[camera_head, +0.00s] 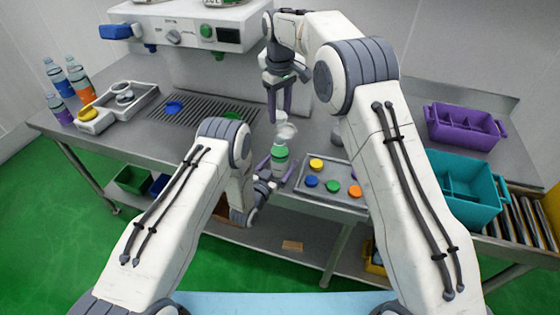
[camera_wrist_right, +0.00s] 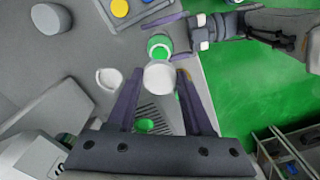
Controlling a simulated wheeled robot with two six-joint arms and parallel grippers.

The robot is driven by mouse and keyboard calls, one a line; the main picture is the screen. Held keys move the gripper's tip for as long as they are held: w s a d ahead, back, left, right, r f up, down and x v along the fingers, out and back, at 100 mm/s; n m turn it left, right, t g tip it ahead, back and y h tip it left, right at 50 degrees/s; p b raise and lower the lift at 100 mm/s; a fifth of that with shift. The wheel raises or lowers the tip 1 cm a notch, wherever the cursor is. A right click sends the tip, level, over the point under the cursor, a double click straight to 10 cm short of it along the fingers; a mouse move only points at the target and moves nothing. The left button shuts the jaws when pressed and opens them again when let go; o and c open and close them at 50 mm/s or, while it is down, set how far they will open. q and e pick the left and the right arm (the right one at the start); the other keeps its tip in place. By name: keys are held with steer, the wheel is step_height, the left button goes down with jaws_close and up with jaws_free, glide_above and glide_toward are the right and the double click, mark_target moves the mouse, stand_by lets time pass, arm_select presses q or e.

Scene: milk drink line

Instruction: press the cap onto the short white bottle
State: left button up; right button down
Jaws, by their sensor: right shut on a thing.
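The short white bottle (camera_head: 280,165) has a green band or cap at its top and sits between the fingers of my left gripper (camera_head: 277,172), near the table's front edge. The bottle also shows in the right wrist view (camera_wrist_right: 158,42), partly hidden. My right gripper (camera_head: 280,112) points down above and behind the bottle, shut on a pale round piece (camera_wrist_right: 160,78). That piece appears apart from the bottle in the head view. I cannot tell what it is or whether the green part is fully seated.
A grey tray (camera_head: 335,196) right of the bottle holds several coloured caps. A small white cup (camera_wrist_right: 108,78) stands on the table nearby. Purple (camera_head: 460,130) and teal (camera_head: 465,190) bins are at the right. A machine (camera_head: 180,35) stands behind.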

mark_target(280, 138)
arm_select(q)
jaws_close()
arm_select(e)
steer(key=shift+s+f, duration=0.1)
steer(key=shift+f, duration=2.4)
steer(key=shift+f, duration=0.85)
steer(key=shift+f, duration=0.65)
steer(key=shift+c, duration=1.1)
jaws_free()
steer(key=shift+r, duration=0.1)
step_height(280, 138, up, 12)
steer(key=shift+f, duration=0.1)
